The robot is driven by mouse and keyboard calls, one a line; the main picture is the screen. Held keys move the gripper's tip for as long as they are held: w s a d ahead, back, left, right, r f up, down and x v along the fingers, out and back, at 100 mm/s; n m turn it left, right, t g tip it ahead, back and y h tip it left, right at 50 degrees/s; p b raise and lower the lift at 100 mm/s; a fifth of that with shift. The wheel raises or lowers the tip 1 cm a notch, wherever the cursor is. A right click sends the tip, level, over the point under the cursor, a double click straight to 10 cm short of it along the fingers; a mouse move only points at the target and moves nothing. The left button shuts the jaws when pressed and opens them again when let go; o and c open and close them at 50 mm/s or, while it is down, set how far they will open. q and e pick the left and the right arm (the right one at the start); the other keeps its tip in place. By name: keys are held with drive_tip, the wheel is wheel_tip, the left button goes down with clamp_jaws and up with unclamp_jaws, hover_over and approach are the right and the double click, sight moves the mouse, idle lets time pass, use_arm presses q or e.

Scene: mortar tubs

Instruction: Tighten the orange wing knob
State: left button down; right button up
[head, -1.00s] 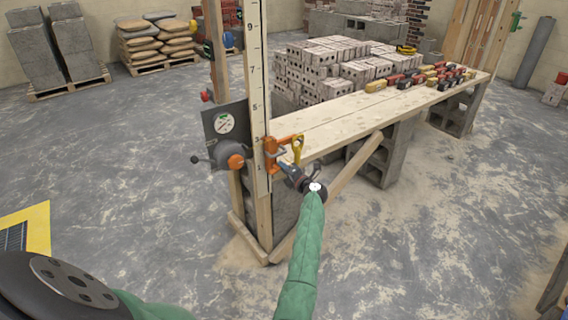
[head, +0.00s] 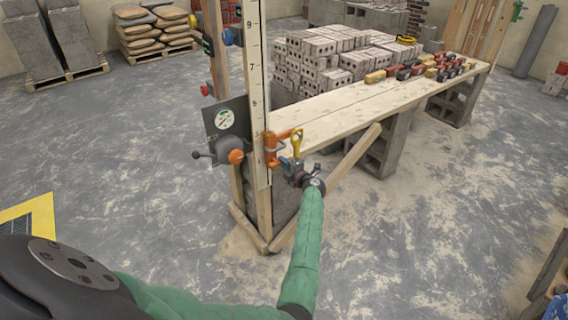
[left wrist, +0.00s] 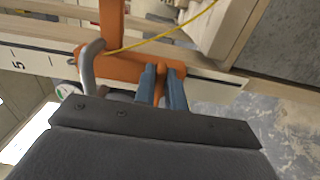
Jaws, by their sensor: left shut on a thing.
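The orange wing knob (left wrist: 160,84) shows as a narrow orange piece between the two blue fingers of my left gripper (left wrist: 162,88). The gripper is shut on it. The knob sits at the orange clamp (left wrist: 135,65), which has a grey curved bar. In the head view the clamp (head: 272,147) is fixed low on the upright measuring staff, and my left gripper (head: 291,166) reaches it from the lower right. The knob is too small and covered to make out there. My right gripper is not in view.
A plank bench (head: 355,98) on concrete blocks runs to the back right, with bricks behind. A yellow hook-shaped piece (head: 297,138) stands beside the clamp. A dark plate with a dial (head: 226,118) and a round orange knob (head: 236,156) are left of the staff (head: 257,70).

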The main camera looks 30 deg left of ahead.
use_arm(q)
drive_tip(key=shift+s+a+r, duration=0.15)
drive_tip(key=shift+s+a, duration=0.05)
drive_tip(key=shift+a, duration=0.15)
drive_tip(key=c, duration=1.4)
unclamp_jaws()
drive_tip(key=shift+s+r, duration=0.1)
